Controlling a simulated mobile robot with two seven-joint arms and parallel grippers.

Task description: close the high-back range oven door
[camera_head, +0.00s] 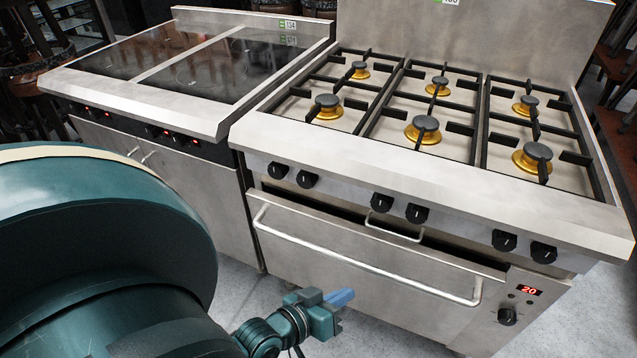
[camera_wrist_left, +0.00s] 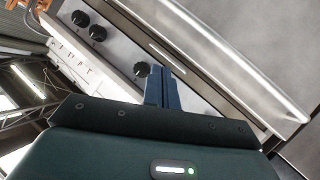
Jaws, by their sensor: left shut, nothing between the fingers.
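The high-back range (camera_head: 440,165) stands right of centre in the head view. Its steel oven door (camera_head: 350,275) has a long bar handle (camera_head: 365,258). A dark gap shows along the door's top edge, so the door looks slightly ajar; its lower part is partly hidden by my arm. My left gripper (camera_head: 340,299) is in front of the door, below the bar handle, with its blue fingers shut and empty. In the left wrist view the shut fingers (camera_wrist_left: 164,88) overlap the range front, near a black knob; contact cannot be told. My right gripper is not in view.
A glass-topped cooker (camera_head: 190,65) stands against the range's left side. Black knobs (camera_head: 382,202) line the range front, with a small handle (camera_head: 394,228) beneath. A red display (camera_head: 529,290) is right of the door. Grey floor (camera_head: 400,340) shows in front.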

